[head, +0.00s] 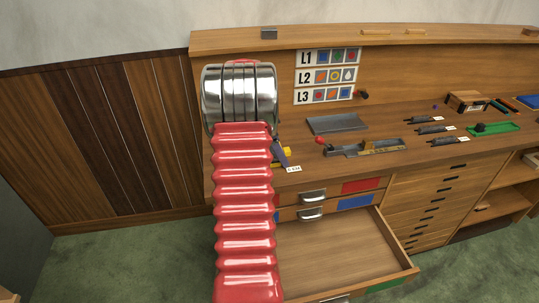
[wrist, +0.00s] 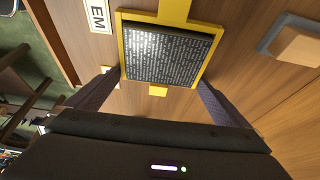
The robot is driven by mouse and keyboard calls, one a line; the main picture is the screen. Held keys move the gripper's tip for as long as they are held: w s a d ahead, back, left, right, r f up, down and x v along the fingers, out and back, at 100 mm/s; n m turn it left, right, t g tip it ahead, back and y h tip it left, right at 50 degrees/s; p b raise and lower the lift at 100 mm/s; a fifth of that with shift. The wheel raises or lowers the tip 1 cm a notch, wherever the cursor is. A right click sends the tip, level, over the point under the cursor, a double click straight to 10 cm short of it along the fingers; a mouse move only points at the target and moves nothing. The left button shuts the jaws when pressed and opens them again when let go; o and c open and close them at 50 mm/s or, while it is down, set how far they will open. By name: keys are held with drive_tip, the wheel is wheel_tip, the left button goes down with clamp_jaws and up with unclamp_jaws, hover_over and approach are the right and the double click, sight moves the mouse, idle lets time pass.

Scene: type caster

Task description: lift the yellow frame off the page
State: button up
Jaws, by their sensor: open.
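The yellow frame (wrist: 123,42) shows in the wrist view around a dark rectangular page of raised type (wrist: 168,56). A wide yellow bar runs from its far side to the picture's top edge, and a small yellow tab sticks out on the near side. My gripper (wrist: 158,79) is open, one dark finger near each near corner of the frame, with nothing held between them. I cannot tell whether the fingers touch the frame. In the head view my red arm hides most of this spot; only a bit of yellow (head: 287,150) shows beside a dark finger.
A white label (wrist: 97,14) lies left of the frame. A grey tray with a wooden block (wrist: 298,45) is at the right. In the head view, a grey tray (head: 337,123) and a composing tool (head: 365,147) lie on the bench. An open drawer (head: 340,250) juts out below.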

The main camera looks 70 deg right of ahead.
drive_tip(key=shift+c, duration=0.6)
drive_tip(key=c, duration=0.6)
drive_tip(key=shift+c, duration=0.2)
wheel_tip(320, 180, up, 10)
idle(0.6)
